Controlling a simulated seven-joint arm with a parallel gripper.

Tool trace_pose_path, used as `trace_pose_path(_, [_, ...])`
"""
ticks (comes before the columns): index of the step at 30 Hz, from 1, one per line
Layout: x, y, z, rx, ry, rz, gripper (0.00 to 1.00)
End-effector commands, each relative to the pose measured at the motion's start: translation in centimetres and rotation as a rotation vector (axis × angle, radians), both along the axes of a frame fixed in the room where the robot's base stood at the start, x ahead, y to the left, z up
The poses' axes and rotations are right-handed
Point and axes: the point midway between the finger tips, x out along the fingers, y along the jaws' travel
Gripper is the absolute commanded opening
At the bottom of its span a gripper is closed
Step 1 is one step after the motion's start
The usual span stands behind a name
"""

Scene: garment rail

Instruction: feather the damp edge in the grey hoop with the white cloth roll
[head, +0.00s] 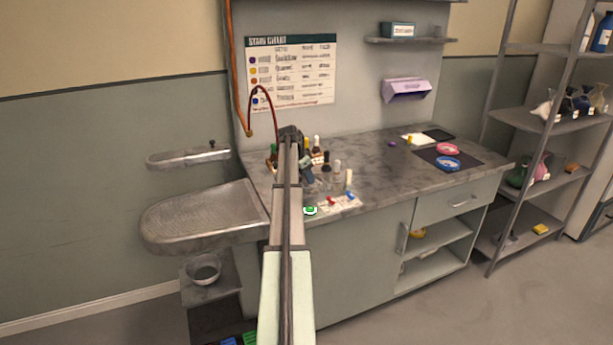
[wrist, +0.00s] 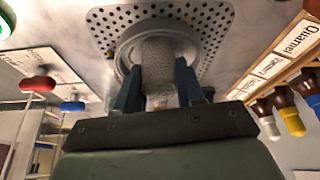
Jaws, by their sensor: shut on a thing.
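My gripper (wrist: 158,72) is shut on a pale, mesh-textured cylinder, the white cloth roll (wrist: 160,58), with a dark finger on each side. Beyond the roll is a round grey-white cup or ring on a perforated plate (wrist: 212,18); I cannot tell whether the roll is inside it or only in front of it. In the head view my gripper (head: 307,172) is small and low over the near left part of the bench, and the roll cannot be made out there. I cannot single out a grey hoop for certain in either view.
Capped bottles in a labelled rack (wrist: 275,65) stand close by on the wrist view's right. A green-rimmed disc (head: 310,210) and red and blue knobs lie near the front edge. A pink hoop (head: 447,148) and a blue hoop (head: 447,163) lie on a dark mat at right.

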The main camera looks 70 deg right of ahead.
Motion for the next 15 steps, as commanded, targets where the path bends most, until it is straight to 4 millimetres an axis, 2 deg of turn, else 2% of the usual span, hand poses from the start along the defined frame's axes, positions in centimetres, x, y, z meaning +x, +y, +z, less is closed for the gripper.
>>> trace_pose_path(15, [-1.3,0.5,-0.3,0.004,0.002,-0.002,0.1])
